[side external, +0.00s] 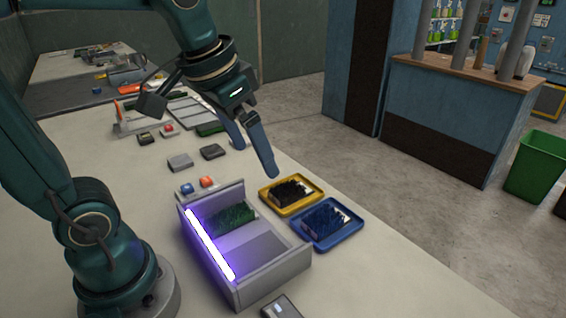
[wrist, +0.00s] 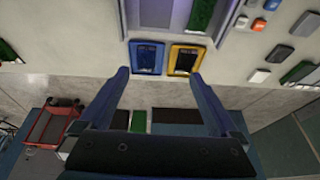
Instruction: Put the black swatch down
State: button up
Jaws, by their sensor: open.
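The black swatch (side external: 289,191) lies in the yellow tray (side external: 284,211), apart from my gripper. In the wrist view the black swatch (wrist: 186,61) shows inside the yellow tray (wrist: 172,62), beyond the right fingertip. My gripper (side external: 257,157) is open and empty, above and behind the trays in the side view. In the wrist view its two blue fingers (wrist: 160,75) are spread wide with nothing between them.
A blue tray (side external: 357,237) with a blue swatch (side external: 324,219) sits beside the yellow one. A grey box (side external: 272,285) with a bright purple light strip holds a green swatch (side external: 233,218). Small grey blocks and coloured buttons lie on the table behind. The table edge is close to the trays.

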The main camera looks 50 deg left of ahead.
jog(key=s+d+f+t, duration=0.1)
jog(key=s+d+f, duration=0.1)
jog(key=s+f, duration=0.2)
jog(key=s, duration=0.2)
jog(key=shift+s+t, duration=0.3)
jog(key=shift+a, duration=0.1)
